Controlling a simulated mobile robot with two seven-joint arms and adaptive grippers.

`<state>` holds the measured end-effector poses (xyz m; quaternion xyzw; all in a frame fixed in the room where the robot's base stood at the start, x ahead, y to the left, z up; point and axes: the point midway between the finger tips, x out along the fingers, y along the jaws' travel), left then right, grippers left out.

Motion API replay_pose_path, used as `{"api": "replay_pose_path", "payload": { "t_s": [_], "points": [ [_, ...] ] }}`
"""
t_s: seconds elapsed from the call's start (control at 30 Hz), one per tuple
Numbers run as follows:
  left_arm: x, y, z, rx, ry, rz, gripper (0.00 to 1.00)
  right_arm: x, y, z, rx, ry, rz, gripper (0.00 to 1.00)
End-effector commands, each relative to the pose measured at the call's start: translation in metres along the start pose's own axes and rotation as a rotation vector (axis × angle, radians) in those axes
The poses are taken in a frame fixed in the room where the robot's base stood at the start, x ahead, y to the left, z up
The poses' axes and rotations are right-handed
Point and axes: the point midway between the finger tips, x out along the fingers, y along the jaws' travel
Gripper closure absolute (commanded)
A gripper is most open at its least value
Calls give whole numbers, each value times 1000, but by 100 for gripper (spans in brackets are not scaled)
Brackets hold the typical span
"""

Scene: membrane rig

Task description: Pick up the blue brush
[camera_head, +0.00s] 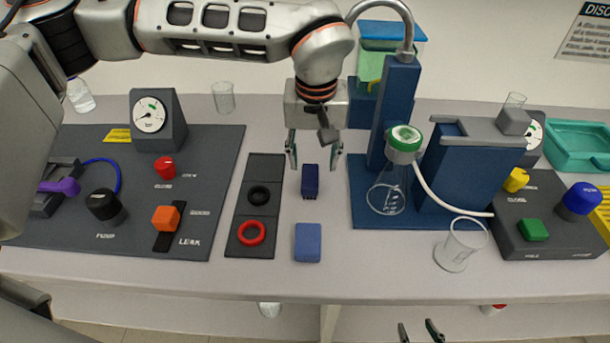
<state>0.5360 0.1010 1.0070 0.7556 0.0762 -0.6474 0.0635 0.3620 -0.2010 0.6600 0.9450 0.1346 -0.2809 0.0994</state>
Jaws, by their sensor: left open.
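A small dark blue upright block (310,180), which looks like the blue brush, stands on the grey table between the black pad and the blue stand. A lighter blue flat block (307,243) lies nearer the front edge. My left gripper (313,164) is open and points down, with one finger on each side of the dark blue block in the picture. Its fingertips look above and slightly behind it; I cannot tell the exact height, and no contact shows. My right gripper (416,326) shows only its fingertips at the bottom edge, apart and empty, in front of the table.
The black pad (242,222) with a black and a red ring (251,233) lies to the left. The blue stand (395,115) with a green-capped flask (387,190) rises close on the right. A clear beaker (460,244) stands at the front right.

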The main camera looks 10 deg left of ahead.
Motion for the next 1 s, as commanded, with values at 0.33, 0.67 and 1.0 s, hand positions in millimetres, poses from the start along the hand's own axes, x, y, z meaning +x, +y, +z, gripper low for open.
{"api": "replay_pose_path", "payload": {
  "t_s": [0.33,0.67,1.0],
  "points": [
    [40,-6,-3,-4,-8,1,54,-4,1,-1,-4,-4,0,60],
    [70,-7,-5,-2,-4,3,54,-4,2,-3,-4,-3,0,60],
    [70,-7,-4,-2,-4,3,54,-4,2,-3,-4,-3,1,60]
  ]
}}
